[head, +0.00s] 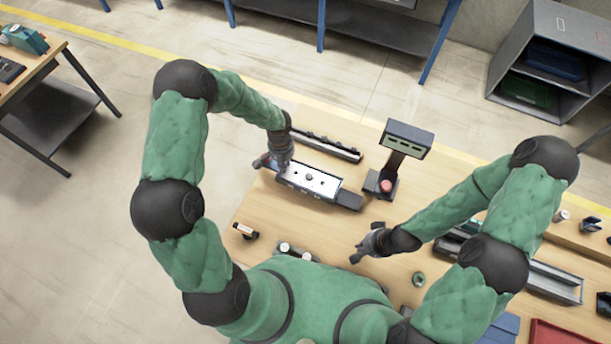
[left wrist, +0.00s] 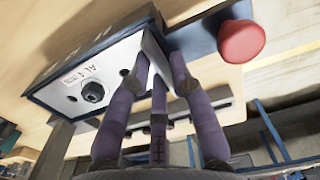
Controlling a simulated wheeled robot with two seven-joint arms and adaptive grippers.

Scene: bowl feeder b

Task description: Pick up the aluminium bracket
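A pale metal plate with dark round fittings (head: 312,179) lies on a dark block on the bench in the head view. In the left wrist view its face (left wrist: 88,82) carries an "AL" marking and a dark nut. A pale upright flange (left wrist: 157,58), seemingly the aluminium bracket's, stands at the near end. My left gripper (head: 270,162) is at the plate's left end. In the left wrist view its purple fingers (left wrist: 160,65) straddle the flange; whether they grip it is unclear. My right gripper (head: 364,245) is open and empty above the bench, right of the block.
A post with a dark display head (head: 408,137) and a red button (head: 386,185) stands right of the block. A dark rail (head: 330,148) lies behind it. A green ring (head: 419,279) and a metal channel (head: 555,280) lie to the right.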

